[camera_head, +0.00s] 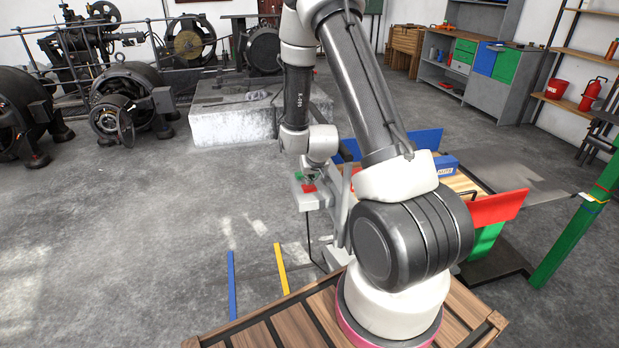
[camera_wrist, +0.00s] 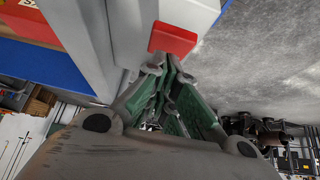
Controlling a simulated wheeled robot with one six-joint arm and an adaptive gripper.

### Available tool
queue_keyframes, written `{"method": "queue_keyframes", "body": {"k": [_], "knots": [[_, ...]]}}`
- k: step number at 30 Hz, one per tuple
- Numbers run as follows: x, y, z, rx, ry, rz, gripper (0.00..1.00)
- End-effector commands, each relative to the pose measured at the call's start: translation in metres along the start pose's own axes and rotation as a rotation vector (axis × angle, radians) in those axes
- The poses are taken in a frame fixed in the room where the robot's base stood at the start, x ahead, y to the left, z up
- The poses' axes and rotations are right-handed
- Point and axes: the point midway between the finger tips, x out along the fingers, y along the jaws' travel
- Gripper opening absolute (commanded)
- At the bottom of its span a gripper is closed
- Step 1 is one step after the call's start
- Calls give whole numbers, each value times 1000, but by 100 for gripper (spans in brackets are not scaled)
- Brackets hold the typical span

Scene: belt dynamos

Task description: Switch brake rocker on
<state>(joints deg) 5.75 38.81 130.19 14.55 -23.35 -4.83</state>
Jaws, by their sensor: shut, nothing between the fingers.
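A light grey control box (camera_head: 312,203) stands on a stand in front of my arm. A red block (camera_wrist: 173,38), which looks like the brake rocker, sits on the box's face in the wrist view. It also shows as a small red patch in the head view (camera_head: 309,188), beside a small green patch (camera_head: 298,176). My gripper (camera_wrist: 163,68) is shut and empty, its tips right at the red block's edge. I cannot tell whether they touch it. In the head view my gripper (camera_head: 313,176) is small and just above the box. The rocker's tilt is unclear.
A blue panel (camera_head: 425,139) and a red panel (camera_head: 498,206) stand by the wooden top right of the box. Blue (camera_head: 232,285) and yellow (camera_head: 281,268) strips mark the floor. Old machines (camera_head: 125,95) fill the back left. Floor left of the box is clear.

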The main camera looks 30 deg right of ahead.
Motion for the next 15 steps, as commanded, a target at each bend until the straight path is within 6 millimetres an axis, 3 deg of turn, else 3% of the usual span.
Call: {"method": "queue_keyframes", "body": {"k": [15], "knots": [[5,0,8,-1,-2,1,0]]}}
